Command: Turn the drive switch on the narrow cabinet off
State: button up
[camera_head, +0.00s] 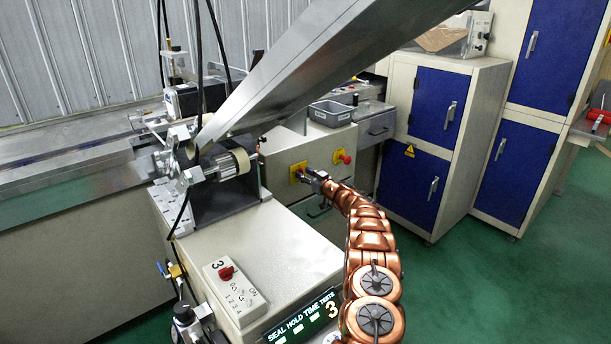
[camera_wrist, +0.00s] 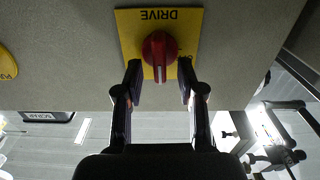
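The drive switch is a red knob (camera_wrist: 160,50) on a yellow plate (camera_wrist: 128,24) lettered DRIVE, upside down in the wrist view. Its grip points down in that picture, with a pale line near its end. My gripper (camera_wrist: 159,78) is open, with one fingertip on each side of the knob's lower part. I cannot tell whether either finger touches it. In the head view the yellow plate (camera_head: 297,172) is on the front of the pale narrow cabinet (camera_head: 284,157), and my gripper (camera_head: 317,176) is right in front of it, hiding most of the knob.
A red button (camera_head: 345,159) on yellow sits right of the switch. A grey bin (camera_head: 330,113) stands above. A control box (camera_head: 234,290) with another red knob and a lit display (camera_head: 305,318) are nearer. Blue-doored cabinets (camera_head: 437,107) stand right, beyond open green floor (camera_head: 470,285).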

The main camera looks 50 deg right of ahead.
grip_shut()
dwell(0.3)
jog(key=shift+f+n, duration=0.1)
jog(key=shift+n, duration=0.2)
jog(key=shift+a+f+n+b, duration=0.2)
jog(key=shift+n+b, duration=1.05)
jog(key=shift+n, duration=1.55)
jog(key=shift+a+f+n+b, duration=0.25)
jog(key=shift+n+b, duration=1.05)
jog(key=shift+n, duration=1.5)
jog(key=shift+a+f+n+b, duration=0.2)
jog(key=shift+n+b, duration=1.05)
jog(key=shift+n, duration=1.85)
